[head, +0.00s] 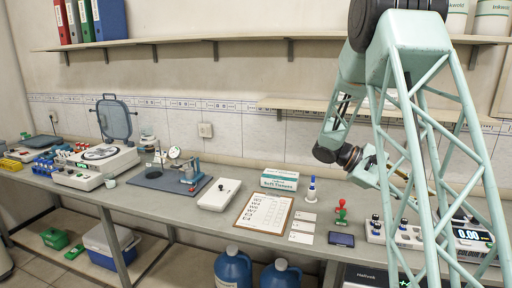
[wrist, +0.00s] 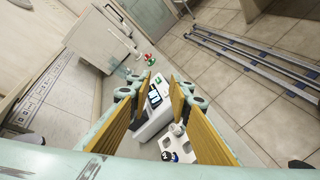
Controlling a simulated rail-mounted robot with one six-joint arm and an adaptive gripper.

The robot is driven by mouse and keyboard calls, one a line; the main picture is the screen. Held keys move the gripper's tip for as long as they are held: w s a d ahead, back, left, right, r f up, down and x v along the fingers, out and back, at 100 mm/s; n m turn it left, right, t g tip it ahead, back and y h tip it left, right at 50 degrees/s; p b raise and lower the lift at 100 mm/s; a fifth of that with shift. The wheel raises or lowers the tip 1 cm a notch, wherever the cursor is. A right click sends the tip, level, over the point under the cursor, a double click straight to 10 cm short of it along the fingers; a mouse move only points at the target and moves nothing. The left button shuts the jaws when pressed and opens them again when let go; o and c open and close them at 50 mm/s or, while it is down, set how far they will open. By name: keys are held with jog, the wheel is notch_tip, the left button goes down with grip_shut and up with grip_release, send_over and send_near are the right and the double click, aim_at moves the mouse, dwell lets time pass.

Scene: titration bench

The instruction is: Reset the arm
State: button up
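The colour meter (head: 472,236) stands at the right end of the bench in the head view, its lit display reading 0.00. My arm's lattice partly covers it. In the wrist view a white device with dark panels, apparently the colour meter (wrist: 152,125), lies beyond and between my fingers, partly hidden by them. I cannot make out its lid or the lid's position. My gripper (wrist: 163,78) is open, with two yellow-faced fingers apart and nothing held between them. In the head view the gripper is mostly hidden behind my arm, above the bench's right part.
A white vial block (head: 400,234) stands left of the meter; it also shows in the wrist view (wrist: 180,136). A red-and-green stamp-like item (head: 341,212), dark small device (head: 341,240), clipboard (head: 264,213) and tissue box (head: 280,179) lie farther left. A shelf (head: 290,104) hangs above.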

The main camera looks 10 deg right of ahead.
jog(key=s+a+r+t+y, duration=0.3)
jog(key=s+a, duration=0.6)
jog(key=a, duration=0.6)
jog(key=s+a+r+t+y, duration=0.3)
jog(key=s+a, duration=0.6)
jog(key=a, duration=0.6)
jog(key=s+a+r+t+y, duration=0.3)
jog(key=s+a, duration=0.6)
jog(key=a, duration=0.7)
jog(key=t+y, duration=0.2)
jog(key=shift+s+r+m+t, duration=0.3)
jog(key=shift+s+m+t, duration=0.1)
